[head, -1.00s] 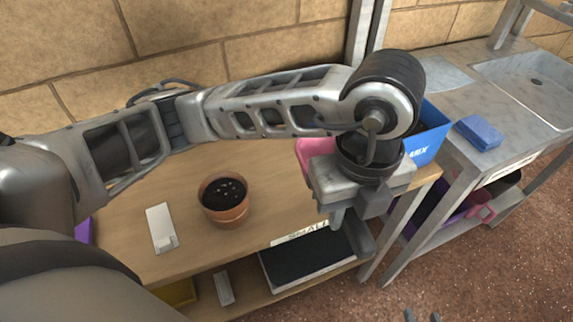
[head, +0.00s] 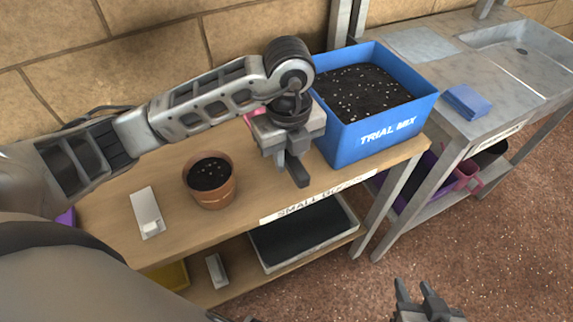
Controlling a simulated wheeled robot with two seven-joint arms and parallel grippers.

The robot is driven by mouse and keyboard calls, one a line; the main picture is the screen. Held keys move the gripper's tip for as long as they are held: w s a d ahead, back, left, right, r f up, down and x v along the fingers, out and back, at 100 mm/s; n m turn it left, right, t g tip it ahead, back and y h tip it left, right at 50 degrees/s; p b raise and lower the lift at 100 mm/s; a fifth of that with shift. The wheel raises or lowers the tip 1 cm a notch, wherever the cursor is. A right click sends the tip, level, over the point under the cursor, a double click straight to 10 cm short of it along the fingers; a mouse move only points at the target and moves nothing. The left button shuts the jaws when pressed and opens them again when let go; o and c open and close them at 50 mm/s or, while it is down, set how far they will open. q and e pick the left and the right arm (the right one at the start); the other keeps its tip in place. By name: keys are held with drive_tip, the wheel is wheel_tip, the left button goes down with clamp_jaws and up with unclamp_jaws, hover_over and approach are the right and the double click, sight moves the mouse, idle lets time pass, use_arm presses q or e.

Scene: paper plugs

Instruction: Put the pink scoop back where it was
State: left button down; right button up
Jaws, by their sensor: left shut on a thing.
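The pink scoop (head: 252,112) is mostly hidden behind my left gripper; only a small pink part shows. My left gripper (head: 297,178) points down over the wooden bench, just left of the blue box, and is shut on the scoop. I cannot tell whether the scoop touches the bench. My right gripper (head: 420,292) is at the bottom edge, over the floor, empty, with its fingers apart.
The blue "TRIAL MIX" box (head: 345,150) of speckled dark soil stands at the bench's right end. A terracotta pot (head: 213,193) of soil and a pale flat object (head: 147,212) stand left. A blue block (head: 473,103) lies on the grey sink bench.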

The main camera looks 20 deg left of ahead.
sight(286, 178)
use_arm(q)
drive_tip(key=f, duration=0.3)
drive_tip(key=shift+w+a+f, duration=0.2)
drive_tip(key=shift+a+f, duration=0.05)
drive_tip(key=shift+a, duration=0.05)
drive_tip(key=shift+f, duration=0.2)
drive_tip(key=shift+f, duration=0.15)
drive_tip(key=c, duration=1.3)
unclamp_jaws()
drive_tip(key=shift+o, duration=0.2)
